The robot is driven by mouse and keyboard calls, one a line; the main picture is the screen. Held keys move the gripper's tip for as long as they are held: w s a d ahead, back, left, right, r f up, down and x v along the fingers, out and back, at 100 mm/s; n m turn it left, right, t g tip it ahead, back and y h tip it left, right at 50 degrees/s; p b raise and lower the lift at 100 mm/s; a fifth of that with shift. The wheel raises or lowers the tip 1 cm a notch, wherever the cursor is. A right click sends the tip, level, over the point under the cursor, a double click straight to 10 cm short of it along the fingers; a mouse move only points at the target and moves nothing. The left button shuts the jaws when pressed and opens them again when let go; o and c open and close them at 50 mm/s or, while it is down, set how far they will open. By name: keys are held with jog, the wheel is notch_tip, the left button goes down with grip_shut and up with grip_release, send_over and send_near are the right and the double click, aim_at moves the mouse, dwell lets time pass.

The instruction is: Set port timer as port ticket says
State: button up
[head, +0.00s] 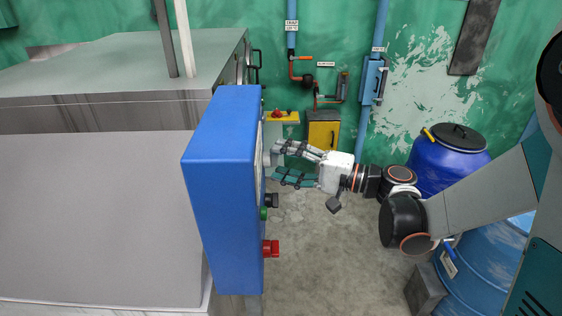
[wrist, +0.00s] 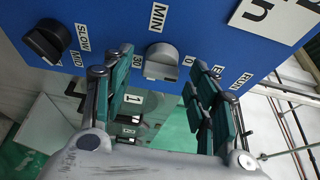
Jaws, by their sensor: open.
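A blue control box (head: 222,190) stands left of my gripper (head: 274,162) in the head view, its face turned away to the right. In the wrist view its blue face (wrist: 110,18) carries a grey knob (wrist: 162,62) marked MIN, with 30 on its left and 0 on its right. My gripper (wrist: 158,75) is open, with one teal-padded finger on each side of the grey knob. Whether the fingers touch it cannot be told. The knob's exact pointing is unclear.
A black knob (wrist: 47,40) marked SLOW and MID sits left of the grey knob. A red button (head: 271,248) and a green button (head: 264,213) stick out lower on the box. Blue drums (head: 445,165) stand at the right. Bare floor (head: 325,265) lies below my gripper.

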jog(key=shift+w+a, duration=0.2)
jog(key=shift+a, duration=0.3)
jog(key=c, duration=1.1)
jog(key=shift+o, duration=0.2)
jog(key=shift+r+m, duration=0.1)
jog(key=shift+m, duration=0.3)
jog(key=shift+w+r+m+g+h+p, duration=0.1)
jog(key=shift+m+g+h+p, duration=0.6)
jog(key=shift+m, duration=1.1)
jog(key=shift+r+m+g+h+p, duration=0.1)
jog(key=shift+m+g+h+p, duration=0.6)
jog(key=shift+m, duration=1.1)
jog(key=shift+b, duration=0.3)
